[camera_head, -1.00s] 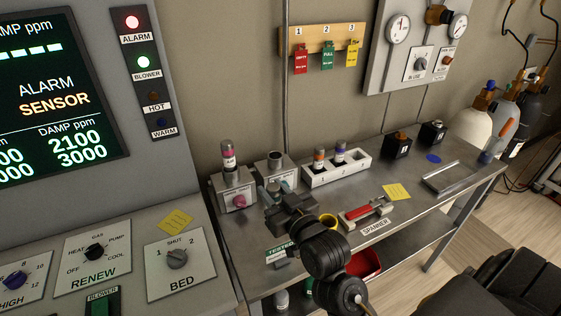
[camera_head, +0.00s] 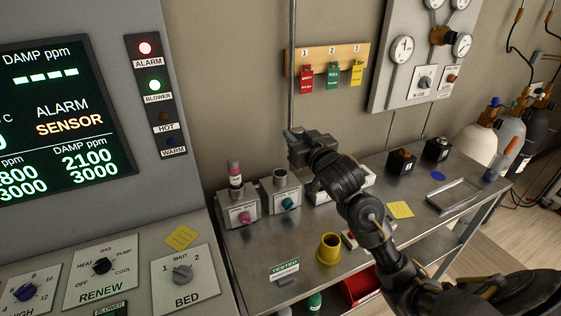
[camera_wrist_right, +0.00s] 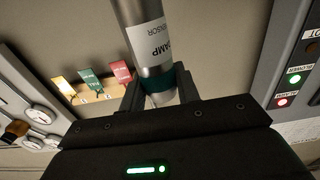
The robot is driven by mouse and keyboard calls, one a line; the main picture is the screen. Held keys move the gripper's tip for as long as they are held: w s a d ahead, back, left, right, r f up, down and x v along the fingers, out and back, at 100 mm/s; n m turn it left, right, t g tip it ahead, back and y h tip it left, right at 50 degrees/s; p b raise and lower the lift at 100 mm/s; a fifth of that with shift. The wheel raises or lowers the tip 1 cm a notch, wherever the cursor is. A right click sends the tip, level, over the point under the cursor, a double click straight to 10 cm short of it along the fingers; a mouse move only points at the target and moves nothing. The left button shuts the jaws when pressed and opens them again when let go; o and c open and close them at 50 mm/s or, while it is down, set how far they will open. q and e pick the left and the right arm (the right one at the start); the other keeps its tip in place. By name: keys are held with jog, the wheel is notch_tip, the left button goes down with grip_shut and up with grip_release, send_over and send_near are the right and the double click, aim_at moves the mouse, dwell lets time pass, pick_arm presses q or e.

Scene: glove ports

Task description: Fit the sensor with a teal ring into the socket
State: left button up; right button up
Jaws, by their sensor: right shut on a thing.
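My right gripper (camera_head: 300,148) is raised above the back of the bench, over the socket box with a teal knob. In the right wrist view its jaws (camera_wrist_right: 160,88) are shut on the sensor with a teal ring (camera_wrist_right: 148,40), a silver cylinder with a white "DAMP SENSOR" label. The teal ring sits at the jaws. The sensor cannot be made out clearly in the head view. The socket (camera_head: 280,175) is a short upright tube on the box with the teal knob (camera_head: 288,203); its top looks dark and empty. My left gripper is not in view.
Left of that socket, a pink-knobbed box (camera_head: 240,212) holds a pink-ringed sensor (camera_head: 235,175). My right arm partly hides a white rack (camera_head: 325,195). A yellow cup (camera_head: 329,249) and a "TESTED" card (camera_head: 284,270) are on the front bench. Hanging tags (camera_head: 331,75) are behind.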

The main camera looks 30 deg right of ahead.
jog(key=w+f+p, duration=0.4)
jog(key=w+f, duration=0.5)
jog(key=f, duration=0.2)
jog(key=shift+w, duration=0.3)
jog(key=shift+f, duration=0.2)
jog(key=o, duration=1.1)
